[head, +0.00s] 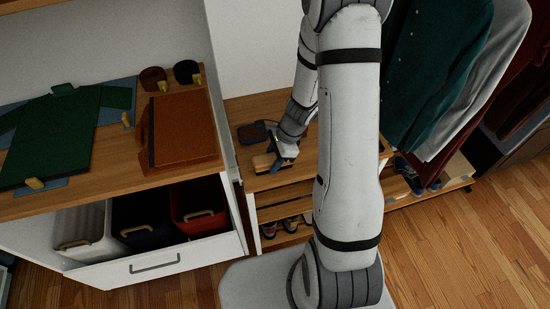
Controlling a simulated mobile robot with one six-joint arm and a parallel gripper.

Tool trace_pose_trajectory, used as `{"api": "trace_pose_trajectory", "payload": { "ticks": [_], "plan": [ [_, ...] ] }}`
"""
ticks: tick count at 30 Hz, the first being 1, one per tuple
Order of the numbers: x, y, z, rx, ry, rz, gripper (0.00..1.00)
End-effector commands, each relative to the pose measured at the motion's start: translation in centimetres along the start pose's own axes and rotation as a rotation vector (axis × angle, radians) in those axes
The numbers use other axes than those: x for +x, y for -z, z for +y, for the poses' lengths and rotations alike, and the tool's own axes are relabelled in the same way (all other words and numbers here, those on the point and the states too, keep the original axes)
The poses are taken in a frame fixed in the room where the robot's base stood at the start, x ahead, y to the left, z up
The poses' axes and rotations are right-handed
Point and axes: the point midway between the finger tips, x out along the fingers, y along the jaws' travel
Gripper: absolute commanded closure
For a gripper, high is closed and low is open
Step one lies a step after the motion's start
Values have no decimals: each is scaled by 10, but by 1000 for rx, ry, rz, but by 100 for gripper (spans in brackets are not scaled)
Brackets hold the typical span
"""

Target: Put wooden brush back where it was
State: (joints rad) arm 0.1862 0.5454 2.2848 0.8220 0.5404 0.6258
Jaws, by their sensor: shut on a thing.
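The wooden brush (263,163) is a small tan piece at the wooden bench top (240,108). My gripper (281,160) is at its right end, shut on it. My arm comes down from above, and the fingers are small in this view. I cannot tell whether the brush touches the bench top or is held just above it.
A dark flat item (253,133) lies just behind the brush. Shoes (268,229) stand on the shelf below. Clothes (440,75) hang at the right. A wooden counter (100,185) at the left holds a green garment (50,140) and an orange-brown folder (184,127).

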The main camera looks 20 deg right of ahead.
Motion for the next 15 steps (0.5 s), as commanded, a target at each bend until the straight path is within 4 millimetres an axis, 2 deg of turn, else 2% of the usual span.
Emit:
{"api": "trace_pose_trajectory", "payload": {
  "ticks": [2, 3, 11, 15],
  "plan": [
    [3, 1, 0, 0, 0, 0, 81],
    [4, 1, 0, 0, 0, 0, 59],
    [2, 1, 0, -1, 0, 0, 38],
    [2, 0, 0, -1, -1, 0, 38]
  ]
}}
